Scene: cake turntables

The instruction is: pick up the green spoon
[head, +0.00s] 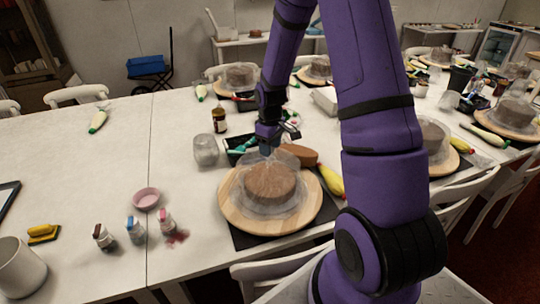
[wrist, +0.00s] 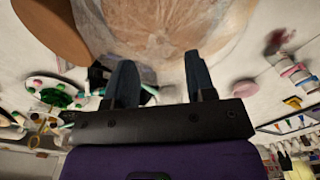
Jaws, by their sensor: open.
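My gripper (head: 268,148) is open and empty, above the far edge of a plastic-wrapped brown cake (head: 270,184) on a round wooden turntable (head: 240,217). In the wrist view, my two dark fingers (wrist: 160,80) stand apart, with the wrapped cake (wrist: 155,30) beyond their tips. Thin green pieces (head: 240,149) lie at a black tray (head: 231,159) just left of my gripper. Green pieces (wrist: 52,94) also show left of the fingers in the wrist view. I cannot tell which piece is the green spoon; my gripper and arm hide part of that area.
A clear jar (head: 206,150) and a brown jar (head: 219,120) stand left of the tray. A brown loaf-like piece (head: 299,155) and a yellow piping bag (head: 331,180) lie right of the cake. Small bottles (head: 135,230) and a pink bowl (head: 146,198) stand left. The table's left rear is mostly clear.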

